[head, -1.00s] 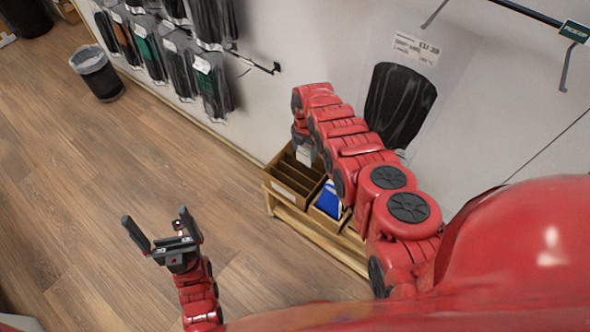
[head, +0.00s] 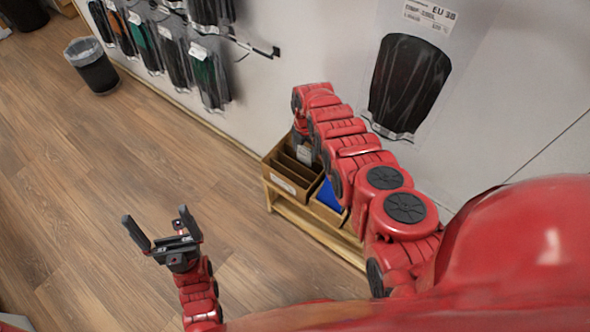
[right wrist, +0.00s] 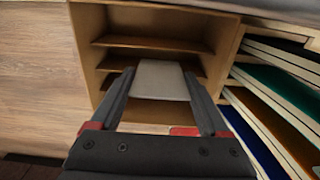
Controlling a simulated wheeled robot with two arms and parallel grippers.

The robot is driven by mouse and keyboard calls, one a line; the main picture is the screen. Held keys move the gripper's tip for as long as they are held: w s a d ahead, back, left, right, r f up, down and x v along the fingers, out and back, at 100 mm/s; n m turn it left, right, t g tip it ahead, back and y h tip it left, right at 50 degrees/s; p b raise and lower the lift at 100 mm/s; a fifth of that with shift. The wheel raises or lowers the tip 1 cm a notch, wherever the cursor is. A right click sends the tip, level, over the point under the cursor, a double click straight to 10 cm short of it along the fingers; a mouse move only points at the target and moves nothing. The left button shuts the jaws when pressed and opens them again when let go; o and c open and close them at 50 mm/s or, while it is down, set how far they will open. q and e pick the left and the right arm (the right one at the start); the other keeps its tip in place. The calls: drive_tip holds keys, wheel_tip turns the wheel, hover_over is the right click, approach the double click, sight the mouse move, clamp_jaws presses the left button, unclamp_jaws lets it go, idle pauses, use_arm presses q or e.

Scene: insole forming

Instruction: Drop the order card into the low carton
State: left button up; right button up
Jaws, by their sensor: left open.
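A pale order card (right wrist: 160,80) is held between the fingers of my right gripper (right wrist: 158,75), above an open brown carton (right wrist: 222,50) with several dividers. In the head view the card (head: 304,153) shows just below the end of my right arm, over the same carton (head: 284,184), which has a white label on its front. My right fingers are hidden there by the arm. My left gripper (head: 159,235) is open and empty above the floor, far left of the carton.
The carton stands on a low wooden bench (head: 315,229). Beside it is another carton with a blue item (head: 328,197). The right wrist view shows coloured inserts (right wrist: 268,80) at right. A large bagged black insole (head: 408,85) hangs on the wall. A bin (head: 92,68) stands far left.

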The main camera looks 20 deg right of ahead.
drive_tip(key=shift+o, duration=1.2)
drive_tip(key=shift+r+p, duration=0.3)
wheel_tip(320, 180, up, 17)
drive_tip(key=p, duration=0.8)
drive_tip(key=shift+f, duration=0.15)
